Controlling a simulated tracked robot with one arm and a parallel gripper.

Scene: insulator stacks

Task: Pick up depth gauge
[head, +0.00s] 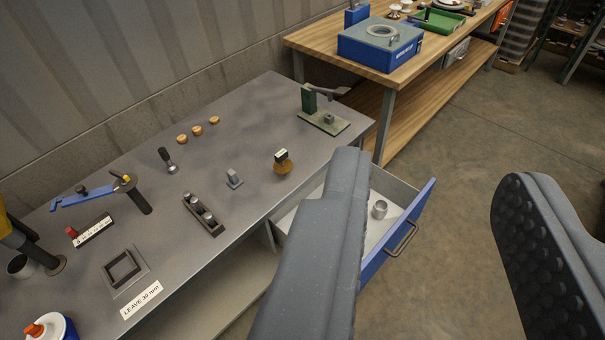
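My gripper (438,180) is open and empty, its two dark grey fingers wide apart in the foreground. The left finger reaches over the open drawer; the right finger is over the floor. I cannot tell for certain which thing is the depth gauge. A small grey upright piece on a flat foot (234,178) stands mid-bench and may be it. To its right is a dark block with a pale top on a round brass-coloured base (282,163). Both are left of my gripper and untouched.
The grey bench (150,195) also holds a black block with metal cylinders (203,214), a dark-handled tool (168,160), wooden knobs (198,130), a green stand (320,112) and a "LEAVE 30 mm" label (141,299). The blue-fronted drawer (398,238) juts out, a metal cup (379,209) inside.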

